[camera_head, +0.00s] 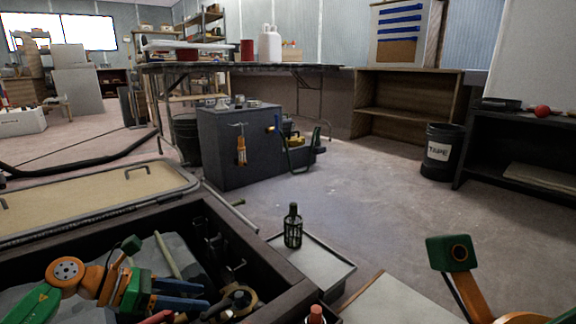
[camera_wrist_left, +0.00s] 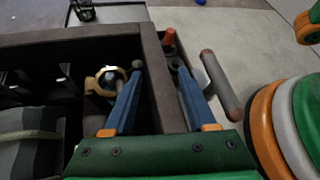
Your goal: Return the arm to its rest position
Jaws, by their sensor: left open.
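My left gripper (camera_head: 206,295) reaches in from the lower left of the head view, with its two blue fingers pointing right. It is over the open dark box (camera_head: 262,258), whose lid (camera_head: 95,198) is tipped back. In the left wrist view the gripper (camera_wrist_left: 160,73) has its blue fingers spread apart with nothing held between them, and the box's wall shows between them. A green and orange part of my right arm (camera_head: 450,254) shows at the lower right of the head view; its gripper is not in sight.
Inside the box lie a ring-shaped tool (camera_wrist_left: 103,82) and other dark fittings. A grey cabinet (camera_head: 225,150) and a black bin (camera_head: 440,152) stand farther back, with open floor between.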

